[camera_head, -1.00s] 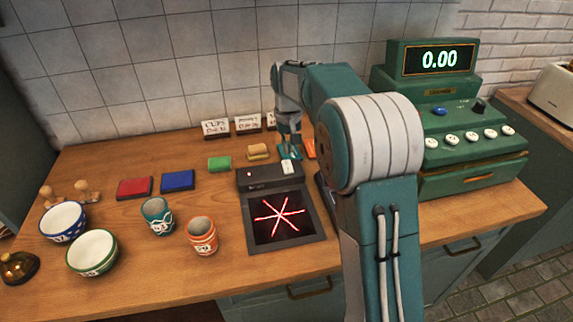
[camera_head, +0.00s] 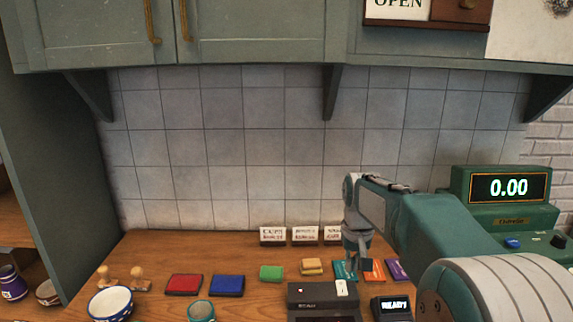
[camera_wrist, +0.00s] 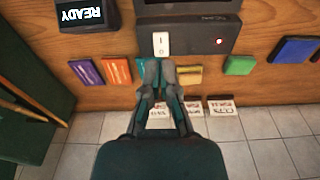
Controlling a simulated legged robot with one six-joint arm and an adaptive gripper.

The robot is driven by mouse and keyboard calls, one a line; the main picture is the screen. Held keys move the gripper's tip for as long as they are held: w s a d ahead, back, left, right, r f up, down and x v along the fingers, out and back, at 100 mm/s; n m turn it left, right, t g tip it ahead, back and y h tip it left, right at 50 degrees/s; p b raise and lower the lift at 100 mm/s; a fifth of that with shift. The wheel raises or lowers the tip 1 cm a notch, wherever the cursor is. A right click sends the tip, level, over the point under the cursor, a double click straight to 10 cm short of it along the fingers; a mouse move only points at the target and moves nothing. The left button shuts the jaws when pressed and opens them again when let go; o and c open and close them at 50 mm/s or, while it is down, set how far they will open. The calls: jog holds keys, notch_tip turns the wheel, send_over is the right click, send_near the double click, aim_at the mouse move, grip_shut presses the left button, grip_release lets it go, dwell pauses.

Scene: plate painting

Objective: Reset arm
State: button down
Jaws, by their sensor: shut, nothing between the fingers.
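My gripper (camera_head: 365,264) is shut and empty, pointing down over the back of the counter near the teal card (camera_head: 340,268). In the wrist view its fingertips (camera_wrist: 160,68) meet between the teal card (camera_wrist: 146,72) and the yellow block (camera_wrist: 188,75), just behind the black box (camera_wrist: 190,35) with a white switch (camera_wrist: 161,44). The wrist view shows no object between the fingers. My arm reaches in from the right in the head view and hides part of the counter.
An orange card (camera_head: 373,266) and purple card (camera_head: 398,268) lie right of the teal one. White signs (camera_head: 273,235) stand by the wall. Red (camera_head: 184,285) and blue (camera_head: 227,286) pads, a bowl (camera_head: 110,304) and a register (camera_head: 500,215) share the counter. Cabinets (camera_head: 100,35) hang above.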

jog(key=s+r+t, duration=0.1)
jog(key=s+r, duration=0.2)
jog(key=s, duration=0.4)
jog(key=s+r+t, duration=0.1)
jog(key=s+r, duration=0.2)
jog(key=s, duration=0.5)
jog(key=s+f+t, duration=0.2)
jog(key=s+f, duration=0.2)
jog(key=s, duration=0.9)
jog(key=shift+t, duration=0.3)
